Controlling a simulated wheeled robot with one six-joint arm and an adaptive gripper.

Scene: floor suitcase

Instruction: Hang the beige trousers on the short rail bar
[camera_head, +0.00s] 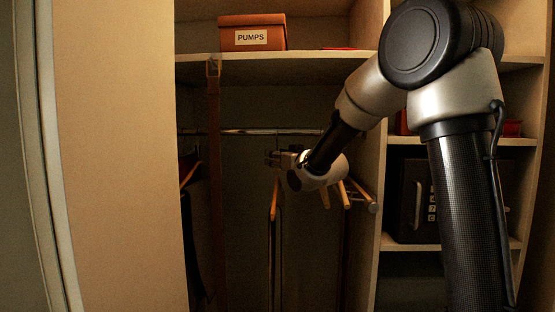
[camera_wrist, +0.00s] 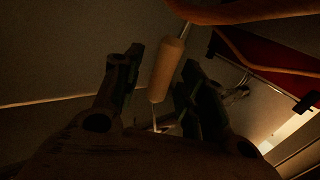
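My gripper (camera_head: 270,158) is at the end of my arm inside the wardrobe, just below the chrome rail (camera_head: 250,131). In the wrist view its two fingers (camera_wrist: 160,75) stand apart. A pale, cylinder-like piece (camera_wrist: 166,62) on a thin rod shows between or beyond them; I cannot tell whether they touch it. I cannot make out beige trousers in either view. A short bar with a round end (camera_head: 373,207) juts from the right side wall, with wooden hangers (camera_head: 344,195) beside it; my wrist hides part of this area.
A brown box marked PUMPS (camera_head: 252,36) stands on the upper shelf (camera_head: 300,66). A brown belt (camera_head: 214,150) hangs at the left. A dark safe (camera_head: 412,200) sits on the right shelves. In the wrist view, a red garment (camera_wrist: 265,55) hangs near a hanger.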

